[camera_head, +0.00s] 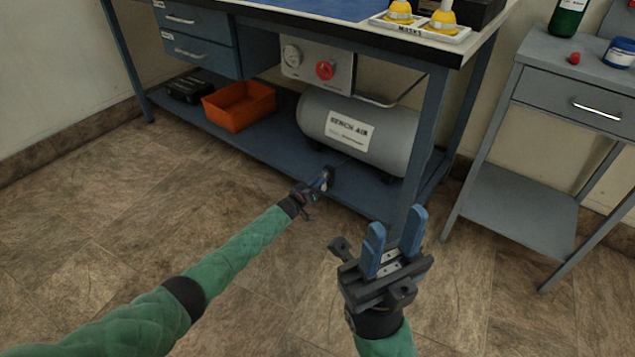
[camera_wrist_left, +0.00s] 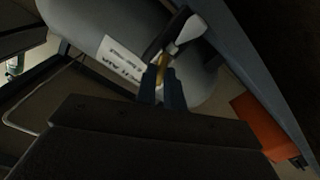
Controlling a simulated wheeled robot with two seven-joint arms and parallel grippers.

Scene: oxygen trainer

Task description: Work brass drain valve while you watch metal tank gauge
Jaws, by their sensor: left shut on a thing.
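The grey metal tank (camera_head: 398,140) labelled BENCH AIR lies on the lower shelf of the bench. A round pale gauge (camera_head: 291,54) is on the panel above it; its needle is too small to read. My left gripper (camera_head: 325,178) reaches low in front of the tank. In the left wrist view its blue fingers (camera_wrist_left: 162,77) are shut on the brass drain valve (camera_wrist_left: 164,68) under the tank (camera_wrist_left: 90,30). In the head view the valve is hidden by the gripper. My right gripper (camera_head: 395,230) is open and empty, in front of the bench.
A red knob (camera_head: 325,69) sits beside the gauge. An orange bin (camera_head: 240,106) and a black case (camera_head: 188,87) share the lower shelf (camera_head: 280,128). A bench leg (camera_head: 428,125) stands near the tank's right end. A grey side table (camera_head: 510,205) is at right. The floor in front is clear.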

